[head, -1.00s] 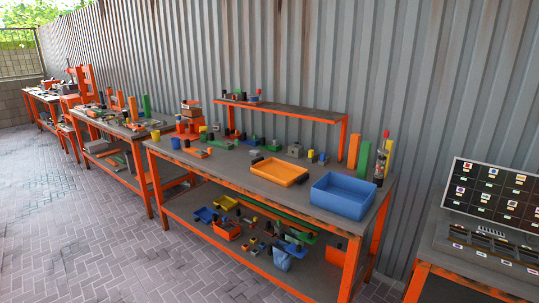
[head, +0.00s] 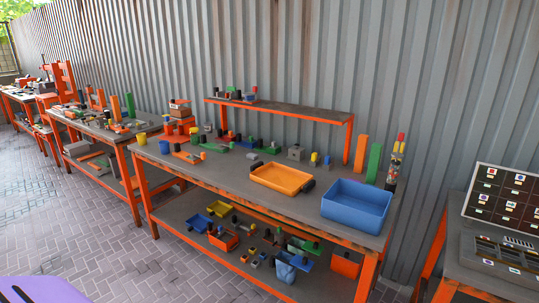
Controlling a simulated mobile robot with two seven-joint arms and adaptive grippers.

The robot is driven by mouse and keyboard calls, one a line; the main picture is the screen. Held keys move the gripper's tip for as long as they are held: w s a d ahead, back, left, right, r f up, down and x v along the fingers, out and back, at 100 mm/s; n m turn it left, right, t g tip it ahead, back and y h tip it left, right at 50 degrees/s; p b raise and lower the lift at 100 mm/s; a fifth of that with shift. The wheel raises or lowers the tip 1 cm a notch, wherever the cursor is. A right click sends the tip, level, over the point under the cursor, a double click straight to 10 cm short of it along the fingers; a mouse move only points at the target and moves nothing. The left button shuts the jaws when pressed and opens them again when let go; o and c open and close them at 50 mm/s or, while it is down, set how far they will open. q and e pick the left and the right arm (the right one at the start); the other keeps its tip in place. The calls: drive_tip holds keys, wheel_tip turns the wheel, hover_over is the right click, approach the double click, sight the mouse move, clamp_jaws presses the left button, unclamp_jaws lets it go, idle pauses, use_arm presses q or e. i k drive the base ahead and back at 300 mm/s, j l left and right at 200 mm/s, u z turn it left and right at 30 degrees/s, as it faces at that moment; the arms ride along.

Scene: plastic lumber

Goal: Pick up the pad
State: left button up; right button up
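I cannot tell which thing is the pad; many of the small items are too small to make out. The nearest workbench (head: 225,178) has a grey top with an orange frame. On it are an orange tray (head: 281,178) with dark ends and a blue bin (head: 356,204) to its right. Small coloured pieces lie along the left and back of the top. A purple part with a dark piece, which looks like part of my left arm, shows in the bottom left corner. No gripper fingers are in view.
A raised shelf (head: 290,109) stands at the back of the bench. The lower shelf holds a yellow tray (head: 218,208), an orange bin (head: 223,237) and loose parts. Another bench (head: 95,127) is at left, and a panel (head: 508,203) at right. The brick floor at front left is clear.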

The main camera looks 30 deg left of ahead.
sight(251, 156)
drive_tip(key=i+j+z, duration=0.15)
drive_tip(key=j, duration=0.35)
drive_tip(key=j+z, duration=0.15)
drive_tip(key=j, duration=0.4)
drive_tip(key=i+j, duration=0.1)
drive_tip(key=j, duration=0.45)
drive_tip(key=i+j+z, duration=0.1)
drive_tip(key=j, duration=0.4)
drive_tip(key=i+j, duration=0.1)
drive_tip(key=j, duration=0.45)
drive_tip(key=i+j, duration=0.1)
drive_tip(key=j, duration=0.45)
drive_tip(key=z, duration=0.05)
